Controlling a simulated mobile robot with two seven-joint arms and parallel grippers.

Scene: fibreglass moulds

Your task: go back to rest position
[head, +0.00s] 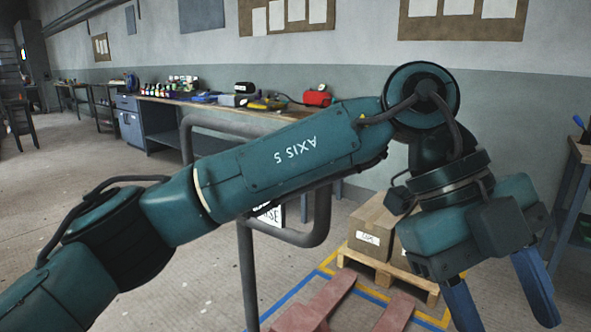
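My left arm comes in from the lower left and reaches across the view. Its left gripper (503,312) hangs at the right, pointing down. Its two blue fingers are spread apart, and I see nothing between them. The tip of the nearer finger is cut off by the bottom edge. My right gripper is not in view.
A metal tube rail (246,275) stands behind my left arm. Cardboard boxes (369,238) sit on a wooden pallet (412,281) beyond the gripper, near red pallet forks (318,306). A cluttered workbench (225,106) runs along the wall.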

